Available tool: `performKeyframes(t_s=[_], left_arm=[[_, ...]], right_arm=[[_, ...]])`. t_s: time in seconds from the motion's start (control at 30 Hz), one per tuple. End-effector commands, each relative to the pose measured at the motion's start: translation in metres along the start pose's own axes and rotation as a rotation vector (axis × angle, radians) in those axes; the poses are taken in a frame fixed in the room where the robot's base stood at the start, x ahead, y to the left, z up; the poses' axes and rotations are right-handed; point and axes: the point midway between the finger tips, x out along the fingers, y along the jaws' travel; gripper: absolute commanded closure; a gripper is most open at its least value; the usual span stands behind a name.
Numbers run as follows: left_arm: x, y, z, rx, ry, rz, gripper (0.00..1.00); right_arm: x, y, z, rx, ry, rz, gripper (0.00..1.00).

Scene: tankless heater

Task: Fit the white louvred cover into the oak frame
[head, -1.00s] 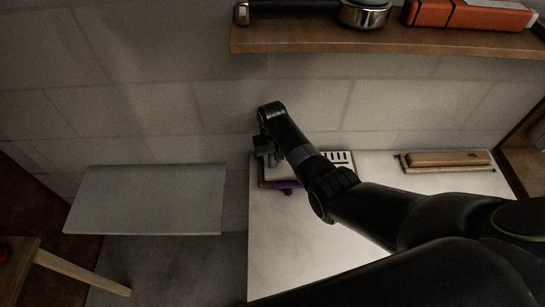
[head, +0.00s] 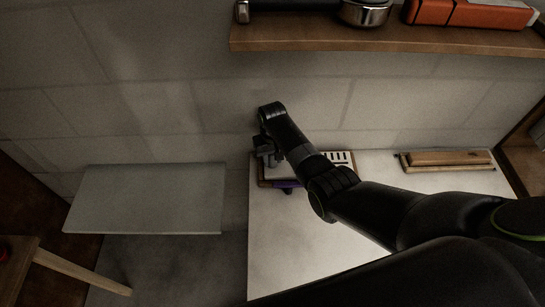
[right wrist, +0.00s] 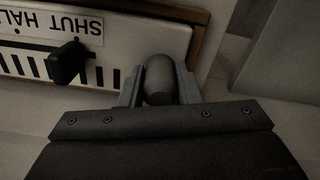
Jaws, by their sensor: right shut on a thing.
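The white louvred cover (head: 341,159) lies at the back left of the pale worktop, partly hidden by my right arm. In the right wrist view the cover (right wrist: 110,45) shows dark slots, an upside-down "SHUT HALF" label and a black tab (right wrist: 68,63). The oak frame (right wrist: 199,28) runs along its edge; it also shows in the head view (head: 263,184). I cannot tell whether the cover is fully seated. My right gripper (right wrist: 160,88) is shut on a dark grey rounded knob (right wrist: 160,75) at the cover's end. My left gripper is not in view.
A purple item (head: 287,185) shows at the frame's front edge. A wooden block on a tray (head: 450,158) lies at the worktop's right. A shelf (head: 390,43) with tools hangs above. The worktop (head: 290,250) in front is clear.

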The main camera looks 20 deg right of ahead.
Motion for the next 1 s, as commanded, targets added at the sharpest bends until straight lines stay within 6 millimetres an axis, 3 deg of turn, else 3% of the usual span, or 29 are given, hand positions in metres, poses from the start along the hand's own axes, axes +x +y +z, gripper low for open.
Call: performKeyframes(t_s=[0.4, 0.43, 0.6, 1.0], left_arm=[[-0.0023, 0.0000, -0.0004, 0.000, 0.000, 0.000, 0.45], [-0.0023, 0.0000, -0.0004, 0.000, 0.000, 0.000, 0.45], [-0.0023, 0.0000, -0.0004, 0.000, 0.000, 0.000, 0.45], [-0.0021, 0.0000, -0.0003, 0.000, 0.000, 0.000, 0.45]], right_arm=[[-0.0009, 0.0001, -0.0007, 0.000, 0.001, 0.001, 1.00], [-0.0009, 0.0001, -0.0006, 0.000, 0.001, 0.001, 0.69], [-0.0007, 0.0001, -0.0005, 0.000, 0.001, 0.000, 0.47], [0.0003, -0.0001, 0.0003, 0.000, -0.001, 0.000, 0.45]])
